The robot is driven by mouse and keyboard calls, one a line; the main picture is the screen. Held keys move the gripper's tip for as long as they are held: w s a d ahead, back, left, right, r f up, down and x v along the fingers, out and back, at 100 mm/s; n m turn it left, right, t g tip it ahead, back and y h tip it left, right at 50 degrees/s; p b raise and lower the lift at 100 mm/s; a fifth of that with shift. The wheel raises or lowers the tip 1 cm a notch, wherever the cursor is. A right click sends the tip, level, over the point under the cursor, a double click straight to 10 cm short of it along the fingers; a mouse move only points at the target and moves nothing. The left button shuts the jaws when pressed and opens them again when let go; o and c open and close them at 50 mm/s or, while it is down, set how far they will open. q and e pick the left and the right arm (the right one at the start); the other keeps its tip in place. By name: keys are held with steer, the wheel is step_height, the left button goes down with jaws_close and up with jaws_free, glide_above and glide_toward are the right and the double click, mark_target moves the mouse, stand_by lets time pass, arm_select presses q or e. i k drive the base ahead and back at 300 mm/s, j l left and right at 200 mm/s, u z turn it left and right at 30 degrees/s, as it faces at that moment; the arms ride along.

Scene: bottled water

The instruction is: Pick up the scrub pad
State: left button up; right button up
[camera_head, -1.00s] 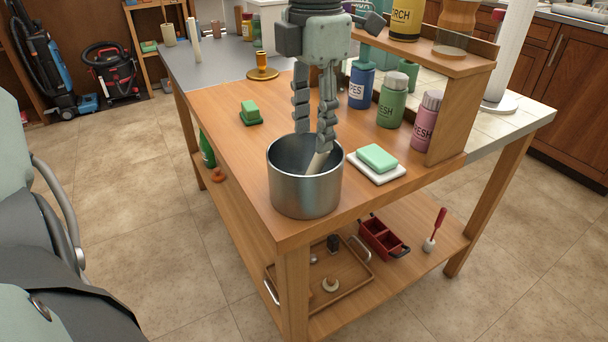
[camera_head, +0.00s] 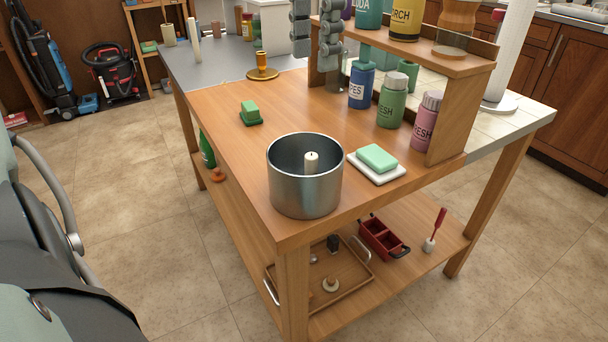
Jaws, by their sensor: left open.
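A green two-layer block (camera_head: 250,112), lighter on top and darker below, lies on the wooden table top (camera_head: 225,150); it looks like the scrub pad. A mint-green block (camera_head: 377,156) lies on a white dish (camera_head: 385,177) at the right and looks more like soap. My left gripper (camera_head: 316,58) hangs at the top of the head view, pointing down, its fingers apart and nothing seen between them. It is to the right of the green block and beyond it, above the table. Its upper part is cut off. My right gripper is not in view.
A metal pot (camera_head: 305,187) with a pale upright cylinder (camera_head: 311,162) inside stands near the front corner. Blue (camera_head: 361,87), green (camera_head: 392,105) and pink (camera_head: 426,122) bottles stand before a raised shelf (camera_head: 455,65). A brass holder (camera_head: 262,72) is behind. The table middle is clear.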

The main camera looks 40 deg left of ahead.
mark_target(251, 115)
steer(key=k, duration=1)
